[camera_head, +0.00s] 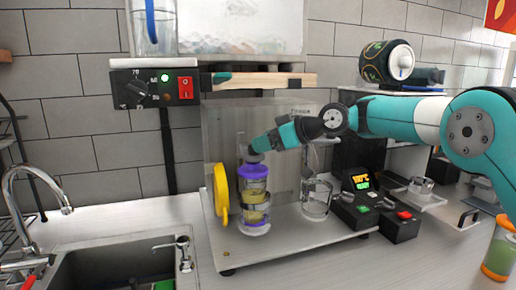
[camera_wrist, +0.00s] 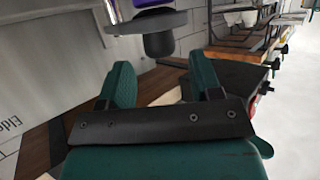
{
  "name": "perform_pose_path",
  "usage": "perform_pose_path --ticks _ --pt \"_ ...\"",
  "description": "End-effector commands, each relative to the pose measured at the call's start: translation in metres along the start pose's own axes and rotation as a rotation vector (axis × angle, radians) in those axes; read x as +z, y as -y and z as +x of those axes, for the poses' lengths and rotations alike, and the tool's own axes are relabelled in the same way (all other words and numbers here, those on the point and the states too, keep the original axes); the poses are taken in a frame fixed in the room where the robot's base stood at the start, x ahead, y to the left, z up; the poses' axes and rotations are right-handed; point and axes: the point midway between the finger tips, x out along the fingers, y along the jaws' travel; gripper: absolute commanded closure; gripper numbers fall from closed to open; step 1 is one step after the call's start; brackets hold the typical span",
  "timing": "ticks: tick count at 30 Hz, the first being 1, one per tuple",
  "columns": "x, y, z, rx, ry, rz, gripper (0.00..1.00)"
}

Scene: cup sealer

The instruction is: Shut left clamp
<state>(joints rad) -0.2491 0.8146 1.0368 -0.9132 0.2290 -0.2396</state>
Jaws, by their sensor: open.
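The sealer stack (camera_head: 254,200), clear with purple and yellow bands, stands upright on the grey base board. A grey disc with a dark knob (camera_wrist: 158,45) shows at the top of the wrist view, with purple beside it. My gripper (camera_head: 262,145) is at the top of the stack, reaching in from the right. In the wrist view its two teal fingers (camera_wrist: 162,68) are spread with nothing between them, and the knob lies beyond their tips. Contact cannot be told. A yellow rounded part (camera_head: 221,194) stands left of the stack. I cannot clearly pick out the left clamp.
A glass jug (camera_head: 316,198) stands right of the stack. A black control box (camera_head: 378,214) with a lit display is further right. A wooden shelf (camera_head: 262,81) hangs above my gripper. A sink (camera_head: 110,262) with a tap is at the front left.

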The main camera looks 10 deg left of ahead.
Motion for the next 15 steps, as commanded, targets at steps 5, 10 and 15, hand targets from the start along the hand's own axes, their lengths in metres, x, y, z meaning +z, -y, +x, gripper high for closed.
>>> perform_pose_path --ticks 5,10,15 --pt "0.004 -0.002 -0.046 0.006 -0.003 -0.002 0.42" --pt "0.004 -0.001 -0.089 0.006 -0.002 -0.001 0.42" --pt "0.002 -0.001 -0.123 0.004 -0.002 -0.001 0.42"
